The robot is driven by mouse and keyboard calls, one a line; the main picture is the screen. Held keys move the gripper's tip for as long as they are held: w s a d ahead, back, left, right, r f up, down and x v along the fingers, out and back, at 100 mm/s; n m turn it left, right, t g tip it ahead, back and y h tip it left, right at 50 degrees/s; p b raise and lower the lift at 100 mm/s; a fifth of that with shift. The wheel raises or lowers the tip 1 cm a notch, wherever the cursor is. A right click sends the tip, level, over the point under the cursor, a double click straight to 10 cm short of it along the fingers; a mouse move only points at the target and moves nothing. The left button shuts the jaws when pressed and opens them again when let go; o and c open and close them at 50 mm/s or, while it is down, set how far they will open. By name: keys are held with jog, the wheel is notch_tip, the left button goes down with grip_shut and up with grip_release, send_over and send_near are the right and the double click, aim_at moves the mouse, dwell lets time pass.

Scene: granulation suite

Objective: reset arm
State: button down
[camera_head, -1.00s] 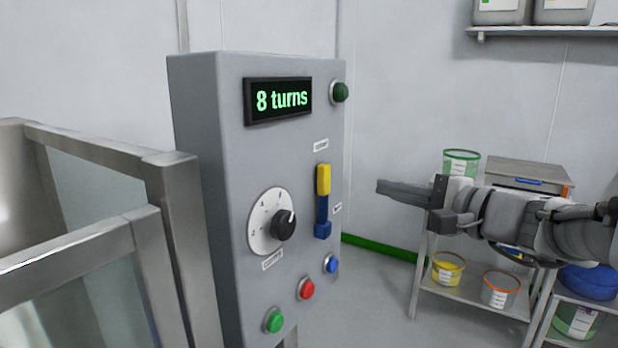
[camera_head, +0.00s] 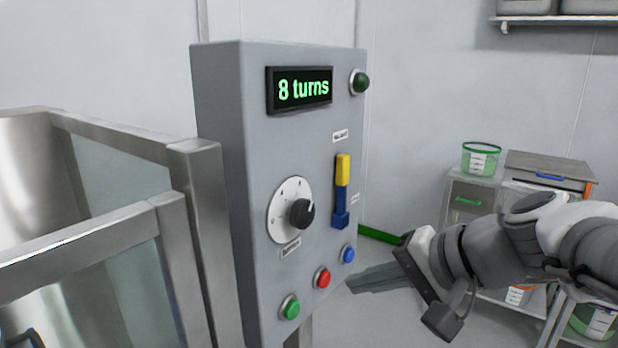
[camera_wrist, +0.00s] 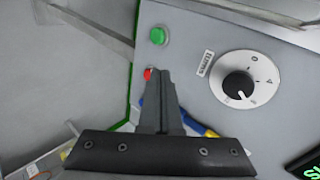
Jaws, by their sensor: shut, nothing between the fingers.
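My gripper (camera_head: 372,281) is shut and empty, its fingers pointing left just right of the control panel's lower buttons in the head view. In the wrist view my gripper (camera_wrist: 160,80) shows closed fingers that partly cover the red button (camera_wrist: 148,74). The grey control panel (camera_head: 240,180) has a display reading "8 turns" (camera_head: 300,89), a black dial (camera_head: 300,213) and a yellow and blue lever (camera_head: 342,190). Below are green (camera_head: 290,307), red (camera_head: 322,277) and blue (camera_head: 348,254) buttons. A dark green lamp (camera_head: 359,82) is at the top right.
A metal-framed glass enclosure (camera_head: 110,135) stands left of the panel. On the right, behind my arm, are a drawer cabinet (camera_head: 548,165) and a green-rimmed tub (camera_head: 481,158). A wall shelf (camera_head: 560,18) is at the top right.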

jog(key=s+d+f+n+g+h, duration=0.1)
jog(key=s+d+f+n+h, duration=0.55)
jog(key=s+h, duration=0.2)
notch_tip(320, 180, up, 21)
jog(key=p, duration=2.1)
jog(key=shift+s+r+p, duration=0.15)
jog(key=shift+s+p, duration=0.2)
jog(key=shift+s, duration=0.05)
jog(key=shift+m+y, duration=0.25)
